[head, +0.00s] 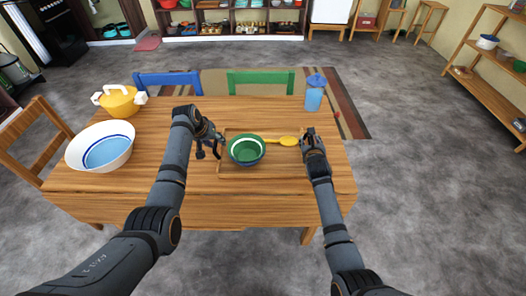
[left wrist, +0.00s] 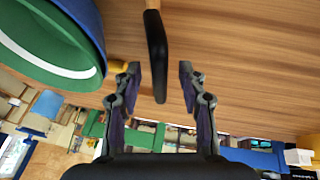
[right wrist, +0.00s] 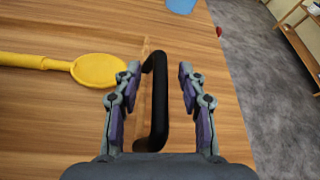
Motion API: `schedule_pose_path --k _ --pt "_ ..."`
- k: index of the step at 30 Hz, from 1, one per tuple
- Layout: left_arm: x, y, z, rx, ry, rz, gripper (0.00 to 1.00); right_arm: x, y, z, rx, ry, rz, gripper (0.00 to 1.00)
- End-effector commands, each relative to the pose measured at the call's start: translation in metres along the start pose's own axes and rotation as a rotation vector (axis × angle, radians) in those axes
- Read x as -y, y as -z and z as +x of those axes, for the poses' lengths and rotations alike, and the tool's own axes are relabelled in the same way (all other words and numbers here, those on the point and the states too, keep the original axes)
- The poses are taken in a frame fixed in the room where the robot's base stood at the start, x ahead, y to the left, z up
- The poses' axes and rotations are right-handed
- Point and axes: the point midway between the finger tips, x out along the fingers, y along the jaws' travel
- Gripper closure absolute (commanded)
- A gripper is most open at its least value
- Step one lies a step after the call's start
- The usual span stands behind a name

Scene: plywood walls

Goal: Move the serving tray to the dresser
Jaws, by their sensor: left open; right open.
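The wooden serving tray (head: 229,172) lies on the wooden table and carries a green bowl (head: 246,150) and a yellow spoon (head: 284,141). My left gripper (head: 213,147) is at the tray's left end. In the left wrist view the open left fingers (left wrist: 160,80) stand on either side of a black tray handle (left wrist: 157,50). My right gripper (head: 308,136) is at the right end. In the right wrist view the open right fingers (right wrist: 158,85) stand on either side of the other black handle (right wrist: 156,110). The dresser cannot be made out for certain.
A white and blue basin (head: 100,147) and a yellow pot (head: 120,101) stand at the table's left. A blue bottle (head: 314,93) stands at the back right. Blue (head: 168,79) and green (head: 260,79) chairs line the far side. Shelves stand along the back wall and right.

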Motion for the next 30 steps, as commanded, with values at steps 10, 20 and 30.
schedule_pose_path --k 10,20,30 --pt "-0.0001 0.0001 0.0064 -0.001 0.0 0.001 0.59 0.0003 -0.0003 0.0064 0.001 0.0 0.001 0.59" --pt "0.0001 0.0 0.0063 -0.001 0.0 0.0 0.97 0.0002 -0.0001 0.0062 0.001 0.0 0.001 0.97" --pt "0.0002 0.0 0.0062 -0.001 0.0 0.0 1.0 0.0001 0.0 0.0061 0.0 0.0 0.001 1.0"
